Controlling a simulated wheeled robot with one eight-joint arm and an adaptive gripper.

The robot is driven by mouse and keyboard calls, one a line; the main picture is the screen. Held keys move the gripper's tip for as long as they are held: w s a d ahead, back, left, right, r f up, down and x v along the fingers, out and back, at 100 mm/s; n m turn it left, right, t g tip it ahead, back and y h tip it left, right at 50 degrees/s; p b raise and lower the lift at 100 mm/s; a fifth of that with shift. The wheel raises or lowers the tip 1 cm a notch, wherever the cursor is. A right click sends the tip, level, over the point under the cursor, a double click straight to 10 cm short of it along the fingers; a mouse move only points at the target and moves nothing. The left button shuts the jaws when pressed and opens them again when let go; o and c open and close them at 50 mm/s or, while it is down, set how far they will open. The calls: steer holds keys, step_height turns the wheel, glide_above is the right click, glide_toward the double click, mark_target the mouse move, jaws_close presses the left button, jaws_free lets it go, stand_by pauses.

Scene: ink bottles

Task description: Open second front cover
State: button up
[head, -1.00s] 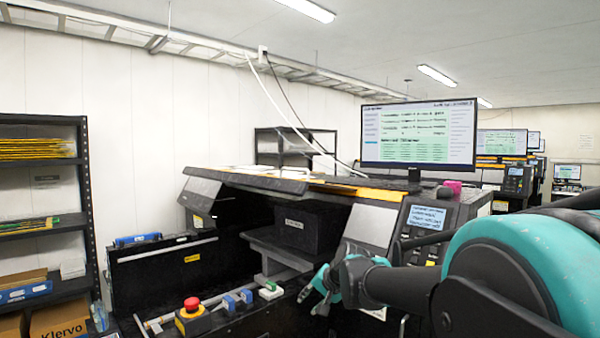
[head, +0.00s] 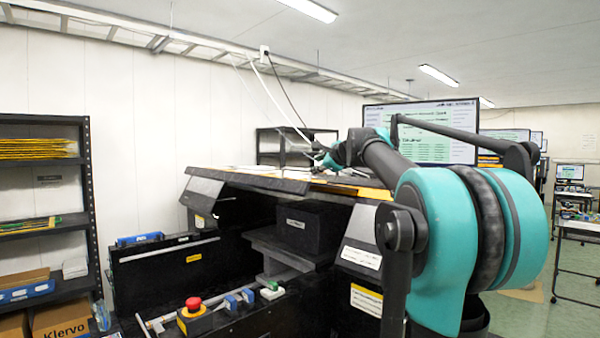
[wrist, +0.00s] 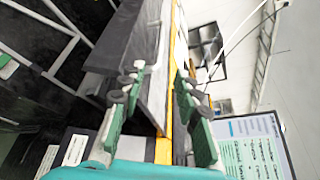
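The large dark printer (head: 150,280) stands in front of me with its front bay open below the top. A long dark cover panel (head: 255,181) runs along the upper front edge, with a yellow strip (head: 345,189) behind it. I cannot tell which panel is the second front cover. My gripper (head: 322,163) is at the top of the printer, near the panel's right part. In the wrist view my gripper (wrist: 160,85) is open, with its green-padded fingers on either side of the panel edge and yellow strip (wrist: 172,60). Contact is not clear.
A red emergency button (head: 193,303) and blue-and-white fittings (head: 238,297) sit on the lower front. A monitor (head: 440,120) stands behind my arm. A dark shelf rack (head: 88,180) is at left. White and black cables hang behind the printer.

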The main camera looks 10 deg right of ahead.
mark_target(300, 170)
steer(key=x, duration=1.4)
steer(key=shift+w+f, duration=0.25)
steer(key=shift+w, duration=0.1)
steer(key=shift+c, duration=0.2)
jaws_close()
